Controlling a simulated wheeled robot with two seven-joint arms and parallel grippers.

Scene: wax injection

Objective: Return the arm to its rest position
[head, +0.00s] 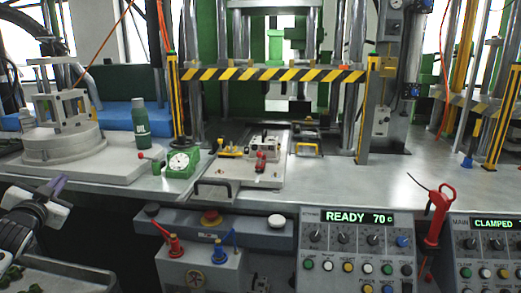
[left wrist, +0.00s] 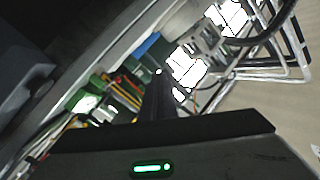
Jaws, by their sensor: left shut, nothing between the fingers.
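My left gripper (head: 58,187) is at the lower left of the head view, in front of the bench's front edge. Its fingers point up and to the right, and it is shut and empty. The white and black wrist of my left arm comes in from the left edge below it. In the left wrist view my shut left gripper (left wrist: 160,78) shows as a dark narrow shape with nothing between the fingers. Its tip touches nothing that I can see. My right gripper is not in view.
The steel bench (head: 345,185) carries a round fixture (head: 60,145), a green bottle (head: 140,125), a green dial gauge (head: 181,162) and a plate with a handle (head: 235,185). A control panel reading READY 70 (head: 355,250) and a red-handled tool (head: 437,215) are at the front right.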

